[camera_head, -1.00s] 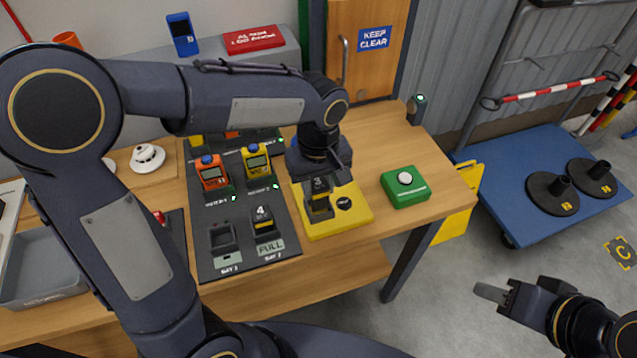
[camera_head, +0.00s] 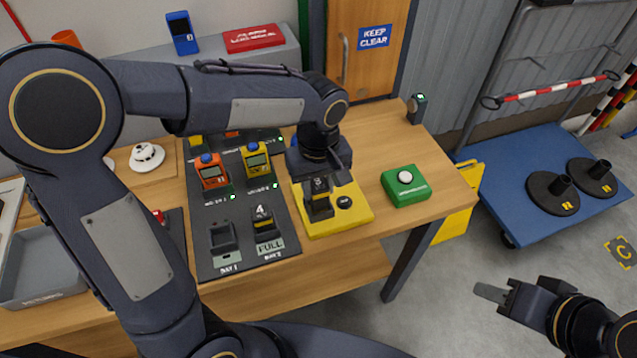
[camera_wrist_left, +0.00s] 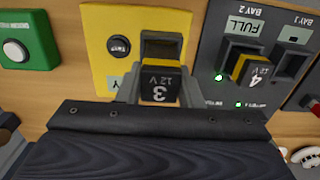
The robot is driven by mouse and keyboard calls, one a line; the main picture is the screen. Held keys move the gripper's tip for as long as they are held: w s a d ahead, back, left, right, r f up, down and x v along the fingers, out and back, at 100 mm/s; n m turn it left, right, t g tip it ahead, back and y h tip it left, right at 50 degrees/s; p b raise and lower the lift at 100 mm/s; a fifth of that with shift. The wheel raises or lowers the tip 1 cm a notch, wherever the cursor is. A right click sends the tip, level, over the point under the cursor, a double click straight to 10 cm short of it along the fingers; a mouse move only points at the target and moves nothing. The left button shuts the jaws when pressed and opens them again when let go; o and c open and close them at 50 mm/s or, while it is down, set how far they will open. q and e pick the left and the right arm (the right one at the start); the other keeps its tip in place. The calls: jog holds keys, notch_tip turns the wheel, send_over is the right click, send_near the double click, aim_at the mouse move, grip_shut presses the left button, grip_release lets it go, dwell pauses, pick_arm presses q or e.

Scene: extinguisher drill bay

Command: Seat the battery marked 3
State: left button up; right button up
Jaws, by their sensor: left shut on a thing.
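The dark battery marked 3 (camera_head: 319,201) stands on the yellow test block (camera_head: 350,215). In the left wrist view the battery (camera_wrist_left: 158,88) shows its "3 12 V" label, with a dark socket frame (camera_wrist_left: 162,42) directly behind it. I cannot tell how deep it sits. My left gripper (camera_head: 320,184) is shut on the battery from above; its fingers (camera_wrist_left: 158,90) flank it. Bay 1 (camera_head: 223,237) is empty. Bay 2 (camera_head: 268,232) holds a battery marked 4 (camera_head: 262,212) by a "FULL" label. My right gripper (camera_head: 490,292) is over the floor at right, its finger gap unclear.
A round black test button (camera_head: 344,202) is on the yellow block. A green box (camera_head: 404,188) with a white button stands to its right. Gas meters (camera_head: 211,172) stand behind the bays. A grey returns tray (camera_head: 40,270) is at left. A blue trolley (camera_head: 500,165) stands beyond the table.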

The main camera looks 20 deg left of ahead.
pick_arm(q)
jog(key=shift+f+b, duration=1.05)
jog(key=shift+f, duration=0.3)
dwell(0.4)
jog(key=o, duration=1.6)
jog(key=shift+r, duration=0.1)
jog(key=shift+r+p, duration=2.9)
jog(key=shift+r, duration=0.55)
jog(key=shift+a, duration=0.1)
